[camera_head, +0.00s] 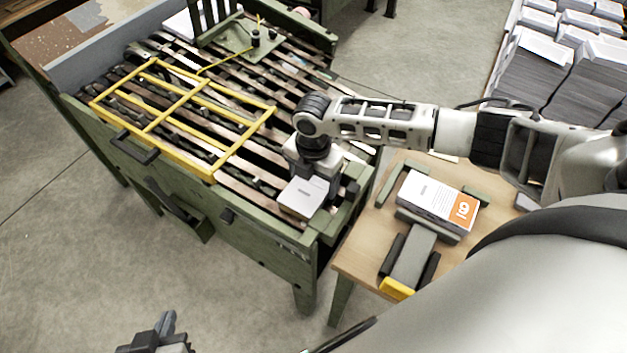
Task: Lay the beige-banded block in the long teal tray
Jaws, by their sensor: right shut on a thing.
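My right gripper (318,184) points down over the near right corner of the green slatted machine bed. It is shut on a white-topped block (298,199). The block's sides and any beige band are hidden or too small to make out. Whether it touches the bed below is unclear. My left gripper (158,338) is at the bottom edge, over the floor and apart from everything; its jaws are partly cut off and their opening is unclear. I cannot make out a long teal tray.
A yellow frame (207,83) lies on the slatted bed (262,182). A wooden table (352,262) at right holds a white block with an orange label (436,199) and a grey fixture with a yellow end (397,289). Paper stacks (585,85) stand at the far right.

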